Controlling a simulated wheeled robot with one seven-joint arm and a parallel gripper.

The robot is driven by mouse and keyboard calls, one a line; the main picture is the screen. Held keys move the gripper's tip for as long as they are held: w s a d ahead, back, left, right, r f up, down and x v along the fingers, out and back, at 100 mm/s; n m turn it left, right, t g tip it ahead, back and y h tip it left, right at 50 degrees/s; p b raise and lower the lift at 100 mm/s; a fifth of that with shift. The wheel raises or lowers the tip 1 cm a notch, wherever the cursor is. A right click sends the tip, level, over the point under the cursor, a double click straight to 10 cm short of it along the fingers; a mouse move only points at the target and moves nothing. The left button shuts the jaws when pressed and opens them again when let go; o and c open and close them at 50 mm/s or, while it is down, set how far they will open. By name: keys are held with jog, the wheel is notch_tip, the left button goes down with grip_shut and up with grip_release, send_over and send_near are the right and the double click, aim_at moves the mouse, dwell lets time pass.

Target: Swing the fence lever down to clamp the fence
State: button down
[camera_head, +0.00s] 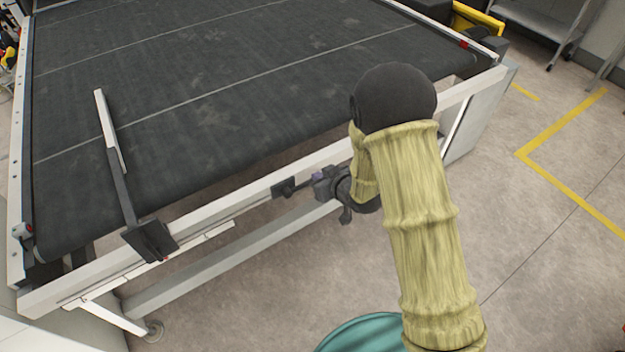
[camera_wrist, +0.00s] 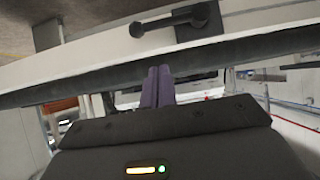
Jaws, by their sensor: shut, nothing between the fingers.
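The fence lever (camera_wrist: 165,22) shows in the wrist view as a dark bar with a round knob at its left end and a hub at its right end. It lies nearly level across the picture, in front of a dark mounting plate on the white rail. My gripper (camera_wrist: 158,72) has its two purple fingers together with nothing between them. The fingertips are apart from the lever, below it in the picture. In the head view my gripper (camera_head: 314,180) is beside the rail, close to a small dark bracket (camera_head: 284,188); the lever is too small to make out clearly there.
The white side rail (camera_head: 225,205) runs along the black conveyor belt (camera_head: 200,75). A fence bar (camera_head: 113,145) reaches over the belt from a dark block (camera_head: 150,240) at the left. A lower frame beam (camera_head: 235,255) runs beneath. Open floor (camera_head: 540,250) lies to the right.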

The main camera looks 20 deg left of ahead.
aim_at(312, 180)
jog(key=a+f, duration=0.1)
jog(key=w+f+p, duration=0.1)
jog(key=f, duration=0.1)
jog(key=w+a+f, duration=0.1)
jog(key=f, duration=0.1)
jog(key=shift+w+a, duration=0.1)
jog(key=shift+a, duration=0.25)
jog(key=shift+f, duration=0.45)
